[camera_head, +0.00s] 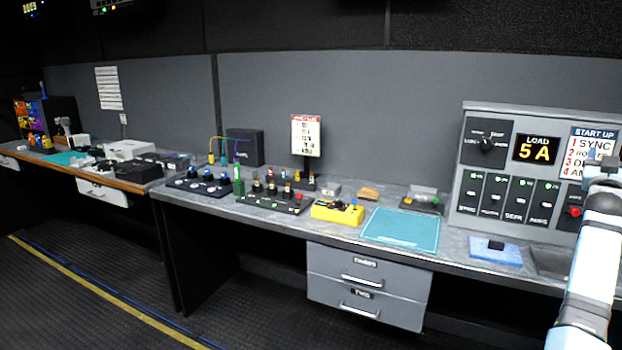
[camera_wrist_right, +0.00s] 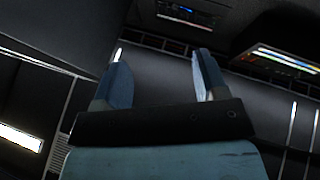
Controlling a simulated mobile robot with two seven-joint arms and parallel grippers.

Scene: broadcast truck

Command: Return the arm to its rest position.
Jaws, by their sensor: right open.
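My right arm rises along the right edge of the head view, in front of the grey control panel (camera_head: 457,203). Its gripper end shows near the top of the arm, partly cut by the frame edge. In the right wrist view my right gripper (camera_wrist_right: 160,80) has its two fingers spread apart with nothing between them. Behind the fingers there are only dark walls and ceiling fittings. My left gripper is in neither view.
The long grey desk (camera_head: 285,222) holds a teal mat (camera_head: 402,230), a yellow box (camera_head: 337,212), a blue pad (camera_head: 495,251), switch boxes and a sign (camera_head: 305,135). Drawers (camera_head: 367,286) hang below. A second desk stands at left. The floor in front is clear.

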